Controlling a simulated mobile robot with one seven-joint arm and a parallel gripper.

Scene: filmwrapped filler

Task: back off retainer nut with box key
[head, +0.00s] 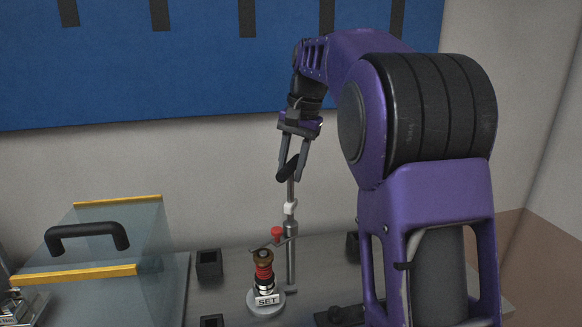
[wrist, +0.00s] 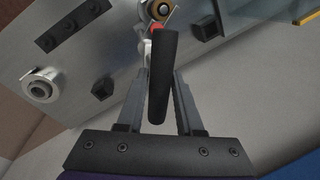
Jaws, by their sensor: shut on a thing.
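My gripper (head: 291,176) is shut on the black handle (head: 288,168) of what looks like the box key; this handle also shows between the fingers in the wrist view (wrist: 163,75). A thin steel shaft (head: 290,190) runs down from it to a white collar (head: 290,208) and a wider grey end (head: 290,228). The key is upright, right of and above the nut. Whether its lower end touches the post below is unclear.
A steel post (head: 291,265) with a flat arm and a red knob (head: 277,232) stands close beside the stack. A clear cover (head: 100,240) with a black handle is at the left. Small black blocks (head: 209,264) sit on the grey plate. A wall is behind.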

